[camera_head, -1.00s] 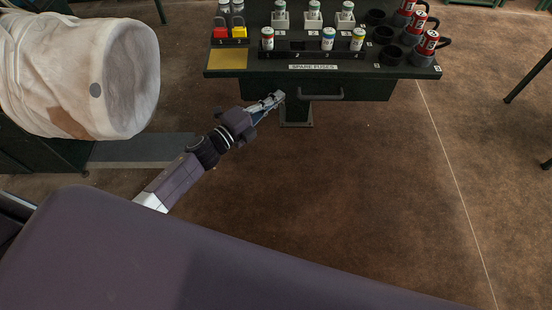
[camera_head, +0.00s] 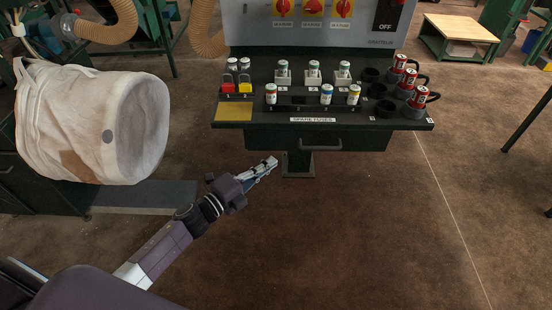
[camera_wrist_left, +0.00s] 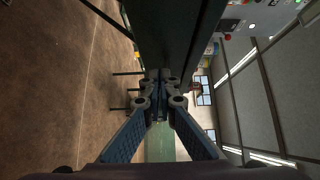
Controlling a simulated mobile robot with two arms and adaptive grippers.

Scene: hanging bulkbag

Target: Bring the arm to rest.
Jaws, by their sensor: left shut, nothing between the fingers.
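My left arm comes in from the lower left in the head view. Its gripper (camera_head: 271,163) is shut and empty, low in front of the bench and just left of its drawer handle. In the left wrist view the fingers of the left gripper (camera_wrist_left: 160,88) meet in the middle with nothing between them. The dark green drawer front (camera_wrist_left: 172,35) shows close beyond the fingers there. My right gripper is in neither view.
The fuse bench (camera_head: 235,127) holds fuses, red and yellow padlocks and several red cylinders in dark holders. A drawer handle (camera_head: 321,147) sticks out in front. A white bulk bag (camera_head: 75,115) hangs at left.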

